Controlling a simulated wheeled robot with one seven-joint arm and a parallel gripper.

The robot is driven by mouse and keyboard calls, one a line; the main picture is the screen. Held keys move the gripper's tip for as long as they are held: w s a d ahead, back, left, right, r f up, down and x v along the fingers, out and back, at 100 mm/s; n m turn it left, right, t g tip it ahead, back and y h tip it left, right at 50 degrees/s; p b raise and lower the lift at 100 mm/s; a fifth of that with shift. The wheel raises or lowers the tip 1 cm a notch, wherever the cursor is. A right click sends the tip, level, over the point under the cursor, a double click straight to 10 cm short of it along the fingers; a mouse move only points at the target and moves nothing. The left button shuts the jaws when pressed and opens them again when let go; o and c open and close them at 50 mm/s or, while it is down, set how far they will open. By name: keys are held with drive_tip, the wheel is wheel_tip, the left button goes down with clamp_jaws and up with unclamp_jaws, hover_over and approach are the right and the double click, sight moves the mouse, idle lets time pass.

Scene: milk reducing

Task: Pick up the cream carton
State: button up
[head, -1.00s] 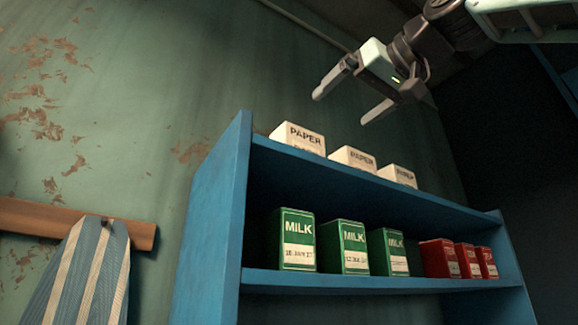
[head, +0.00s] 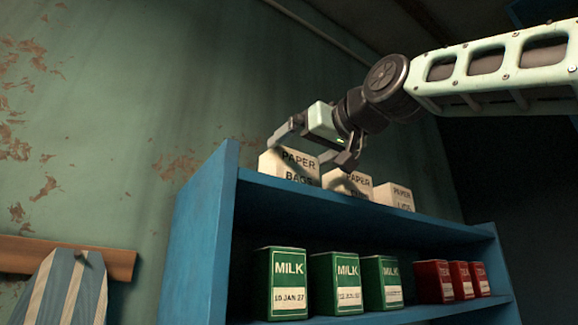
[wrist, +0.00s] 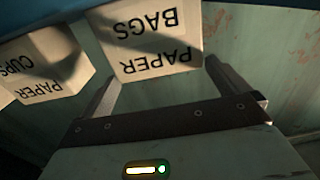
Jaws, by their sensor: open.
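No label in view reads cream. Three cream-coloured cartons stand on top of the blue shelf unit: a paper bags carton (head: 290,172) at the left, a paper cups carton (head: 348,186) in the middle, and another paper carton (head: 394,197) at the right, its second word unclear. My gripper (head: 302,156) is open at the paper bags carton. In the wrist view the paper bags carton (wrist: 152,45) lies ahead, between the finger lines. I cannot tell whether the fingers touch it. The paper cups carton (wrist: 48,65) is beside it, outside the fingers.
Green milk cartons (head: 279,284) and red tea boxes (head: 434,282) stand on the level below. The shelf unit's blue side panel (head: 205,235) rises at the left. A striped cloth (head: 70,292) hangs from a wooden rail (head: 60,258). The wall is behind the cartons.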

drive_tip(key=shift+r+p+x, duration=0.15)
drive_tip(key=shift+p+x, duration=0.7)
drive_tip(key=shift+p, duration=0.4)
drive_tip(key=shift+r+p+x, duration=0.2)
drive_tip(key=shift+p+x, duration=0.65)
drive_tip(key=shift+p, duration=0.35)
drive_tip(key=shift+w+a+f+p, duration=0.1)
drive_tip(key=shift+w+a+p, duration=0.2)
drive_tip(key=shift+w+p, duration=0.35)
drive_tip(key=shift+a+f, duration=0.15)
drive_tip(key=shift+f, duration=0.05)
drive_tip(key=c, duration=0.7)
drive_tip(key=shift+r+p, duration=0.1)
drive_tip(key=shift+p, duration=0.2)
